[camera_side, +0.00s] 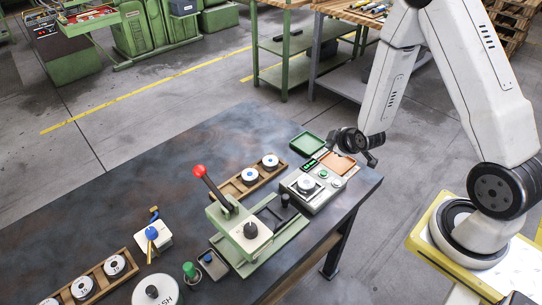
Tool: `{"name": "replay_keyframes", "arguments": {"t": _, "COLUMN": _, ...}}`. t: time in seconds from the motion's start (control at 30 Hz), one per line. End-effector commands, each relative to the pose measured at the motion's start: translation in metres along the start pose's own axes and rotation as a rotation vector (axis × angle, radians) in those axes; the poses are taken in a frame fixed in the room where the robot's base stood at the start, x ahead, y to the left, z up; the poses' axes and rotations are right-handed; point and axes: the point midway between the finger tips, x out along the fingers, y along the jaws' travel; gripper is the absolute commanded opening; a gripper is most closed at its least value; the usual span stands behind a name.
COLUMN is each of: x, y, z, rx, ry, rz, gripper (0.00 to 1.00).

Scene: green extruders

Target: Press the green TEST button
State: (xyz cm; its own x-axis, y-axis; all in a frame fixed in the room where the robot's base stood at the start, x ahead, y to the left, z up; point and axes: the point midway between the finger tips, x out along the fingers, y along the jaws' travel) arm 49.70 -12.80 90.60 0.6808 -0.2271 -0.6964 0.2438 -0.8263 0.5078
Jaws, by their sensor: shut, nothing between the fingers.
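The grey test device (318,197) sits near the right end of the dark table. A white disc with a dark centre (306,184) rests on its top. A small green button (323,173) shows on its top face, to the right of the disc. Its label is too small to read. A green-lit display (309,164) is at its back edge. My gripper (371,161) is shut and empty, to the right of the device and above the table's right end. It looks apart from the button.
A green press with a red-knobbed lever (199,171) stands to the left. A wooden rack (249,184) holds discs. The table's left rear is clear.

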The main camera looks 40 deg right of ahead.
Motion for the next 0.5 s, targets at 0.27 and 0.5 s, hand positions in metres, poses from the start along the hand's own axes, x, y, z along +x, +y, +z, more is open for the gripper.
{"name": "replay_keyframes", "arguments": {"t": 0.27, "x": 0.009, "y": -0.007, "z": 0.007, "rx": 0.000, "ry": -0.001, "rz": -0.001, "gripper": 0.00}}
{"name": "replay_keyframes", "arguments": {"t": 0.5, "x": 0.024, "y": -0.018, "z": 0.018, "rx": 0.000, "ry": -0.001, "rz": -0.002, "gripper": 0.00}}
